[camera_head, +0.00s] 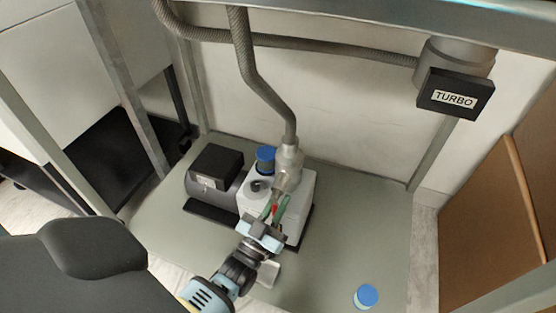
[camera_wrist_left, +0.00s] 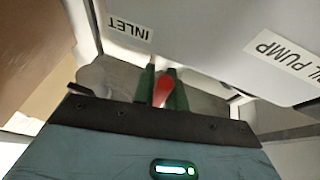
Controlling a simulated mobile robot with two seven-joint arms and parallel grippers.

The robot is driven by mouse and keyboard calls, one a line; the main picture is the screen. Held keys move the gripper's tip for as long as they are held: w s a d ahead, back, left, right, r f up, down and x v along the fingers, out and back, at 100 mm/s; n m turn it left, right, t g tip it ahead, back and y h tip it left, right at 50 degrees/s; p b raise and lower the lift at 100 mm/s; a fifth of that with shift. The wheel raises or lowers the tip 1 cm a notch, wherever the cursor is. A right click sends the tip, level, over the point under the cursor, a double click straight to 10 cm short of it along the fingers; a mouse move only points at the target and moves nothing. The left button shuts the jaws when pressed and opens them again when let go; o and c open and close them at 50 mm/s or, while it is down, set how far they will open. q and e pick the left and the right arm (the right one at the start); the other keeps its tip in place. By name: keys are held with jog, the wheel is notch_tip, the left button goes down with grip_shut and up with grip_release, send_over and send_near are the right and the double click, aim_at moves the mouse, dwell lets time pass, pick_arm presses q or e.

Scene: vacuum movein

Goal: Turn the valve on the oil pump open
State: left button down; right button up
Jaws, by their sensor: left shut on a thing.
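The oil pump (camera_head: 304,187) stands on the grey platform, with a white body and a black motor block (camera_head: 214,168) on its left. In the left wrist view its white face (camera_wrist_left: 215,40) carries the labels INLET and OIL PUMP. The valve has a red handle (camera_head: 275,209), which also shows in the left wrist view (camera_wrist_left: 163,88). My left gripper (camera_head: 277,207) reaches in from the front, its green fingers (camera_wrist_left: 162,90) on either side of the red handle and shut on it. The valve's body is mostly hidden behind the fingers. My right gripper is in neither view.
A braided hose (camera_head: 262,85) comes down to a metal fitting (camera_head: 288,160) on the pump, close above my left gripper. A TURBO box (camera_head: 456,94) hangs at the upper right. A blue-capped container (camera_head: 366,296) stands at the front right. The platform (camera_head: 370,225) right of the pump is clear.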

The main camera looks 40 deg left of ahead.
aim_at(273, 213)
pick_arm(q)
jog(key=c, duration=1.4)
grip_release()
jog(key=shift+w, duration=0.1)
jog(key=shift+c, duration=0.2)
jog(key=shift+s+f, duration=0.1)
jog(key=shift+s, duration=0.15)
jog(key=p+v, duration=0.1)
jog(key=v, duration=0.5)
jog(key=shift+s+f, duration=0.1)
jog(key=shift+s, duration=0.4)
jog(key=shift+s+d, duration=0.1)
jog(key=shift+s, duration=0.05)
